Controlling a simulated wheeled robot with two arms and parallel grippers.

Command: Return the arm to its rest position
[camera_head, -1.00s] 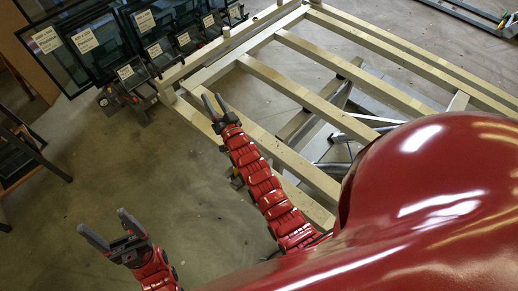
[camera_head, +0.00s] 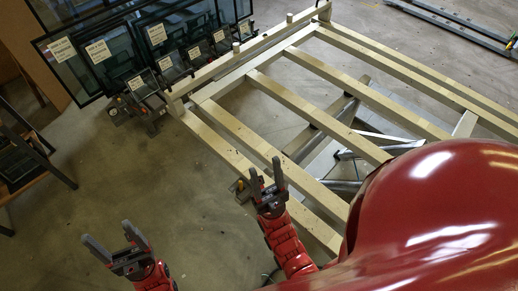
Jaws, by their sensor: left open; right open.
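My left gripper (camera_head: 112,244) is open and empty at the lower left, above the bare concrete floor. My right gripper (camera_head: 266,177) is open and empty, its fingers pointing up the picture. In the picture it overlaps the near edge of the wooden slatted frame (camera_head: 225,115); whether it touches the wood I cannot tell. My red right arm (camera_head: 287,242) is drawn in close to my red body at the lower right.
Several dark-framed glass panes (camera_head: 110,63) with paper labels lean at the upper left. A dark rack (camera_head: 22,160) stands at the left edge. Metal rails (camera_head: 450,22) lie at the upper right. The floor (camera_head: 150,180) between rack and wooden frame is clear.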

